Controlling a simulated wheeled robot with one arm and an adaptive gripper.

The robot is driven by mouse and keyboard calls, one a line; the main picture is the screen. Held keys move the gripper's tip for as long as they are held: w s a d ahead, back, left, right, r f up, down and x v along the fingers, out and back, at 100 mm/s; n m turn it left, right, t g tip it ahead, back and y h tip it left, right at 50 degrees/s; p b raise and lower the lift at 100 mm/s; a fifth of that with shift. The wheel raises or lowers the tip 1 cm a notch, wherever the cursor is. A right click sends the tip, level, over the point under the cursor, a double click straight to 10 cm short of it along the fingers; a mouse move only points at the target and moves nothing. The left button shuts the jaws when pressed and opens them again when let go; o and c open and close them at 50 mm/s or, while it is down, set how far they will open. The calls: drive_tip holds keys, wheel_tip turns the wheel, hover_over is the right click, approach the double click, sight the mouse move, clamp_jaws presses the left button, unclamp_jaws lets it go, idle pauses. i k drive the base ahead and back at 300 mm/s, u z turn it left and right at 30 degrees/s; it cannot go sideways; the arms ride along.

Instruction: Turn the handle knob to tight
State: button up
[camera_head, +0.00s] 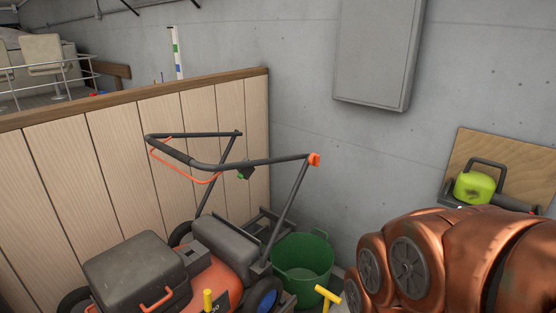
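The lawn mower (222,254) stands at the lower middle, in front of the wooden partition. Its dark handlebar (232,163) rises behind the engine and grass box, with an orange-red bail bar (185,166) beneath the grip. An orange knob (314,159) sits at the right-hand bend of the handle, against the grey wall in the picture. The picture is too small to show whether the knob is tight or loose. A small dark part with a green spot (244,174) hangs on the crossbar. My gripper is not in view; my copper-coloured arm fills the lower right.
A green bucket (303,262) stands right of the mower. A yellow T-handle (328,294) rises in front of it. The wooden partition (150,136) is at left. A grey wall cabinet (378,50) hangs above. A lime-green tool (474,188) is by a wooden board at right.

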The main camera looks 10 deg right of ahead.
sight(314, 159)
drive_tip(key=u, duration=0.05)
drive_tip(key=i, duration=1.2)
drive_tip(key=z, duration=0.6)
